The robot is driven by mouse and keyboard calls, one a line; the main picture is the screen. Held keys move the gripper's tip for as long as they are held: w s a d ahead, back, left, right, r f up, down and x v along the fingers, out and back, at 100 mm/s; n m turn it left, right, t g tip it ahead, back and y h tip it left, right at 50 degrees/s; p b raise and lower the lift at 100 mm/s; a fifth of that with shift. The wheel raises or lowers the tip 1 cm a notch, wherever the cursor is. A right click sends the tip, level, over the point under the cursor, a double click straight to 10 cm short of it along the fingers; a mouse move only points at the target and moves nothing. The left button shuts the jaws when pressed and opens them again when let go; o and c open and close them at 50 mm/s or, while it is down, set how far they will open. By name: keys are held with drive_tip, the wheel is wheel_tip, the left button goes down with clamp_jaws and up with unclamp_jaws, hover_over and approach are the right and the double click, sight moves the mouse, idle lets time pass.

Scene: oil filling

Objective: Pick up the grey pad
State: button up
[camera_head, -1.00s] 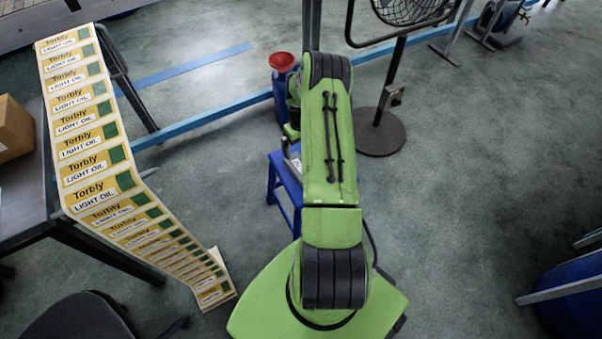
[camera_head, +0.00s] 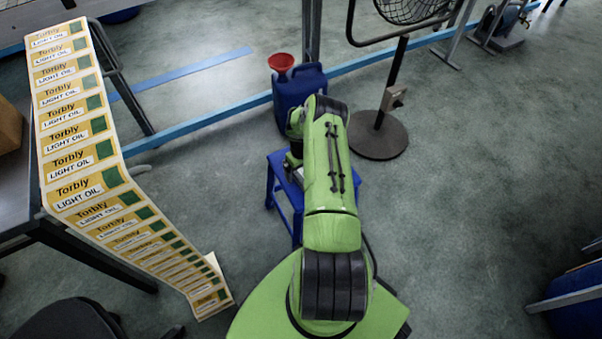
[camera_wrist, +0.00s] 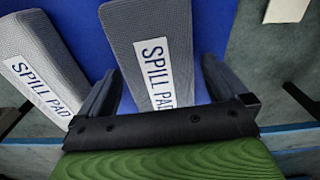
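In the wrist view two grey pads labelled SPILL PAD lie on a blue surface. One grey pad (camera_wrist: 150,30) is in the middle, and the other grey pad (camera_wrist: 35,45) is at the left, tilted in the picture. My gripper (camera_wrist: 160,68) is open, with one dark finger on each side of the middle pad's near part. I cannot tell whether the fingers touch it or how far above it they are. The gripper's dark body hides the pad's near end. In the head view the blue stool (camera_head: 271,187) stands beneath my arm, which mostly hides its top.
A blue can (camera_head: 296,91) and a red funnel (camera_head: 281,62) stand behind the stool. A fan stand (camera_head: 377,142) is to the right. A long strip of Torbly oil labels (camera_head: 85,155) hangs off the table at left. The floor at right is fairly clear.

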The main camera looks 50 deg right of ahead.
sight(301, 169)
drive_tip(key=c, duration=1)
wheel_tip(301, 169, up, 10)
drive_tip(key=p, duration=0.3)
drive_tip(key=shift+p, duration=0.3)
